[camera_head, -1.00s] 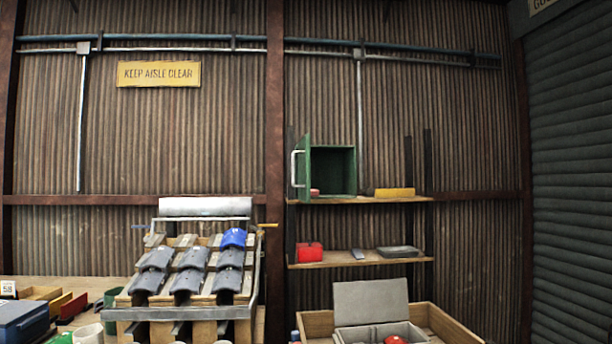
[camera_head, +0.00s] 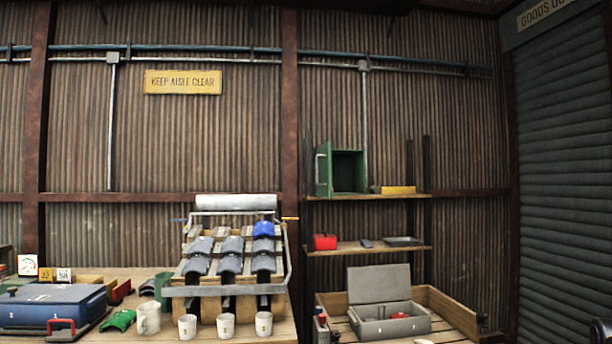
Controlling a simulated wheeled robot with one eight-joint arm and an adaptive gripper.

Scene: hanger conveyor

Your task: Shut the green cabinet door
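The green cabinet (camera_head: 349,171) stands on the upper shelf against the corrugated wall, right of the middle. Its green door (camera_head: 325,169) is hinged on the cabinet's left side and stands wide open, swung out toward me. A pale handle shows on the door's left side. The dark inside of the cabinet is visible. My gripper cannot be made out in this view, and nothing is touching the door.
A yellow block (camera_head: 397,190) sits right of the cabinet. The lower shelf (camera_head: 345,249) holds a red box (camera_head: 325,242). Below, a wooden tray (camera_head: 452,311) holds an open grey box (camera_head: 395,322). A tile rack (camera_head: 232,291) and a cluttered bench stand left. A dark piece (camera_head: 600,330) shows bottom right.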

